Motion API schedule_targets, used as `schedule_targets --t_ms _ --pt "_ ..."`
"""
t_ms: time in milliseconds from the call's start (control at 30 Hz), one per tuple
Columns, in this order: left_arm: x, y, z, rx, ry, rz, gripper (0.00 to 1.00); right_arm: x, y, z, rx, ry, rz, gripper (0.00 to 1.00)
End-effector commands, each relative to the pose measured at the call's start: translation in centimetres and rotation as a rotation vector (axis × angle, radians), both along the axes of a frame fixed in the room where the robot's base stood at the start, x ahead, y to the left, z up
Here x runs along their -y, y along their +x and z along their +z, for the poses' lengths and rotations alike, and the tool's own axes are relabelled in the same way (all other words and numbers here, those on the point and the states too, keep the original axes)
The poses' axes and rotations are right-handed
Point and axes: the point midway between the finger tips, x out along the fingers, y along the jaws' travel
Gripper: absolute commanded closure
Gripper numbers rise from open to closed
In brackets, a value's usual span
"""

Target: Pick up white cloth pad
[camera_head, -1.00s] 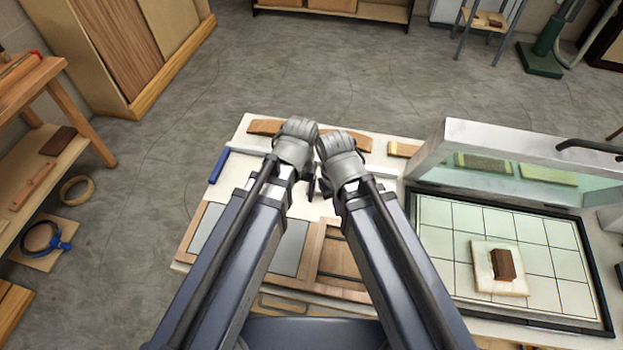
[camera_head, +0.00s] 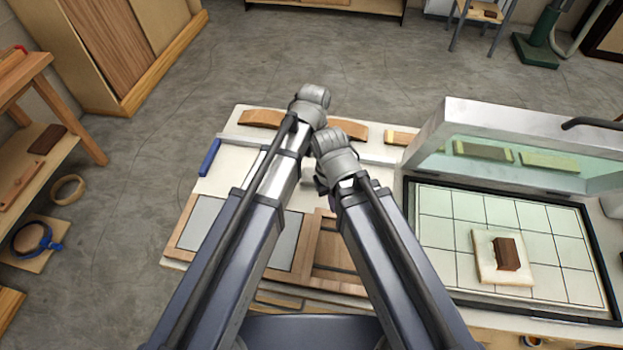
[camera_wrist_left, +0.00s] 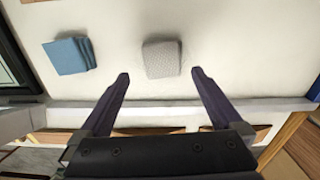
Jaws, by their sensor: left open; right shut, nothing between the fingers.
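The white cloth pad (camera_wrist_left: 162,58), a small pale woven block, lies on the pale bench top in the left wrist view. My left gripper (camera_wrist_left: 160,73) is open, its two dark fingers apart, with the pad just beyond and between the fingertip line. The fingers do not hold it. In the head view my arms hide the pad and the left fingers. My right gripper (camera_head: 333,202) is shut and empty above the bench, mostly hidden behind its own wrist.
A folded blue cloth (camera_wrist_left: 70,55) lies left of the pad. In the head view, a press with a raised lid (camera_head: 520,150) stands at the right, with a brown block (camera_head: 507,254) on a cream board. Curved wooden strips (camera_head: 262,118) lie along the bench's far edge.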

Motion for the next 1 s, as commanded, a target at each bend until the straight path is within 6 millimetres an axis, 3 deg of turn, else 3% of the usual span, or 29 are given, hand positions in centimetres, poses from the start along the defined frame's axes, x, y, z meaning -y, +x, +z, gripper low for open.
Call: schedule_targets --t_ms 167,500,833,1000 --pt "-0.2 -0.2 -1.0 0.000 0.000 0.000 0.00 0.0 0.0 -1.0 0.000 0.000 0.000 1.00" --pt "-0.6 -0.6 -4.9 0.000 0.000 0.000 0.00 0.0 0.0 -4.9 0.000 0.000 0.000 1.00" --pt "-0.6 -0.6 -5.1 0.000 0.000 0.000 0.00 0.0 0.0 -5.1 0.000 0.000 0.000 1.00" --pt "-0.6 -0.6 -5.1 0.000 0.000 0.000 0.19 0.0 0.0 -5.1 0.000 0.000 0.000 1.00"
